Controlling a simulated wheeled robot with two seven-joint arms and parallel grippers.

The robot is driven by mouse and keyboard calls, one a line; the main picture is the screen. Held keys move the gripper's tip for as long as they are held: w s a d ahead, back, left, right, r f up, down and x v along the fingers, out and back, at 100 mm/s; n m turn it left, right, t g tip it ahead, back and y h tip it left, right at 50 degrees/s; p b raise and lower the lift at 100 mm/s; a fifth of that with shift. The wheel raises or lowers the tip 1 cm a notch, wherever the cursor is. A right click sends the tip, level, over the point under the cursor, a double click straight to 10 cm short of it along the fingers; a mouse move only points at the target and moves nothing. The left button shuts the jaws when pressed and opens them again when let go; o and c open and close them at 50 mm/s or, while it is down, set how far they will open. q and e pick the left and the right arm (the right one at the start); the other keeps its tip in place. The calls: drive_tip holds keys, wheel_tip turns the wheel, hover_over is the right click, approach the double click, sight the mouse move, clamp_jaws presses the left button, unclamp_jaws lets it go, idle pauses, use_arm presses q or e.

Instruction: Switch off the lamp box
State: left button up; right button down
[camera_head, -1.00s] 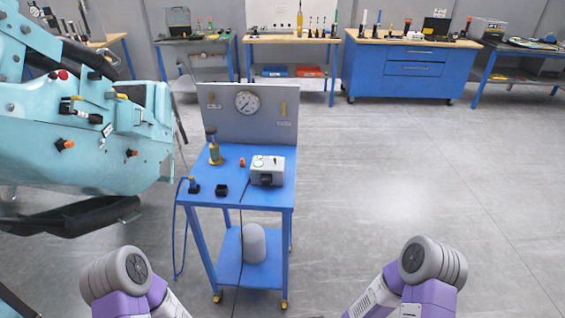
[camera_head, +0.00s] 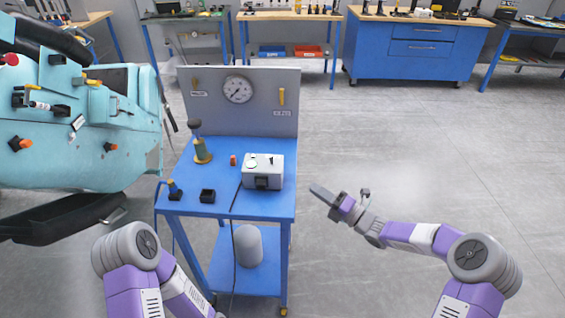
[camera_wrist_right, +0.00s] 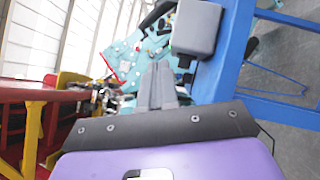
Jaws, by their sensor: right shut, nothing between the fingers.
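The lamp box (camera_head: 263,173) is a small pale grey box on the right part of the blue table top. A round, pale greenish lamp (camera_head: 252,162) and a small dark toggle switch (camera_head: 271,160) show on its top. I cannot tell surely whether the lamp is lit. My right gripper (camera_head: 316,190) is to the right of the table edge, apart from the box and pointing left towards the table. Its fingers also show pressed together and empty in the right wrist view (camera_wrist_right: 156,85). My left gripper is out of view; only part of that arm shows.
The blue table (camera_head: 230,207) also holds a green-and-yellow item (camera_head: 202,150), a small red item (camera_head: 233,160) and a black holder (camera_head: 207,196). A grey panel with a gauge (camera_head: 238,89) stands behind. A turquoise machine (camera_head: 95,145) is left. Floor at right is clear.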

sight(281, 171)
drive_tip(key=shift+s+r, duration=0.1)
drive_tip(key=shift+s, duration=0.05)
drive_tip(key=b+x, duration=0.1)
drive_tip(key=x, duration=1.3)
drive_tip(key=shift+d, duration=0.15)
